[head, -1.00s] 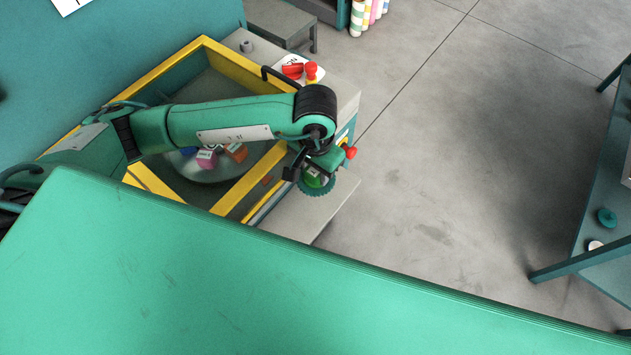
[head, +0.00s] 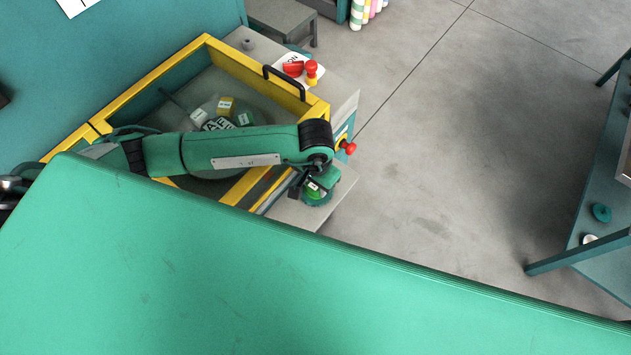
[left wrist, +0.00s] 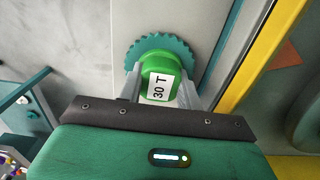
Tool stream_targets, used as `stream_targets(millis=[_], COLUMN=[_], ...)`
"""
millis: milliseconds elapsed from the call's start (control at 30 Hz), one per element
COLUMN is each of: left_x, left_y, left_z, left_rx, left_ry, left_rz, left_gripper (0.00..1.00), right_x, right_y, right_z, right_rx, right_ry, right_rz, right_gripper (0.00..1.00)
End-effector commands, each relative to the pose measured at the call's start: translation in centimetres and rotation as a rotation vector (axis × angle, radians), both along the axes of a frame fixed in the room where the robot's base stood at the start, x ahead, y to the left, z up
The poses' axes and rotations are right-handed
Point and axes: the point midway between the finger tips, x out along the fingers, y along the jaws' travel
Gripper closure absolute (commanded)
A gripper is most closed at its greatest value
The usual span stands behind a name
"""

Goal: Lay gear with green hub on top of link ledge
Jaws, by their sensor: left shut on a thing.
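The gear with the green hub shows as a teal toothed wheel (left wrist: 178,43) with a bright green hub (left wrist: 158,64) labelled 30 T in the left wrist view. In the head view the gear (head: 318,199) is partly hidden by my gripper. My left gripper (head: 314,188) is shut on the hub, one finger on each side. The gear is over a flat grey ledge (head: 336,193) at the front of the yellow-framed machine, seemingly the link ledge. I cannot tell whether the gear touches it. My right gripper is not in view.
The yellow-framed machine (head: 258,66) holds small labelled blocks behind my left arm. A black handle (head: 285,77) and red knobs (head: 312,67) stick up nearby. A large green surface (head: 200,270) fills the front. A teal table (head: 606,235) stands at right; the floor between is clear.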

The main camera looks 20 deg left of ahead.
Motion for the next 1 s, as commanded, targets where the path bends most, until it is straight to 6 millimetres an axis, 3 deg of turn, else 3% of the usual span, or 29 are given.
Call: stream_targets(millis=[67,100,200,600,667,1000], left_x=[0.1,0.0,0.0,0.0,0.1,0.2], left_y=[0.0,0.0,0.0,0.0,0.0,0.0], left_z=[-0.3,-0.3,-0.2,0.3,0.5,6.7], left_rx=[0.0,0.0,0.0,0.0,-0.001,-0.001], left_ry=[-0.001,0.0,0.001,0.0,-0.003,-0.006], left_rz=[0.0,0.0,0.0,0.001,0.0,-0.002], left_gripper=[1.0,0.63,0.43,0.43,0.43,0.43], right_x=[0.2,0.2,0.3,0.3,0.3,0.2], right_y=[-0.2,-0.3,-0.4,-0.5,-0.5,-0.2], right_z=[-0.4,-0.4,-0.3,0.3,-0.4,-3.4], right_rx=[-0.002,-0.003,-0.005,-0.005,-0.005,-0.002], right_ry=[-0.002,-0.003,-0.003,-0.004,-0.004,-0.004], right_rz=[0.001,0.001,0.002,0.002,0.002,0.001], right_gripper=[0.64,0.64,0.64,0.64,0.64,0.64])
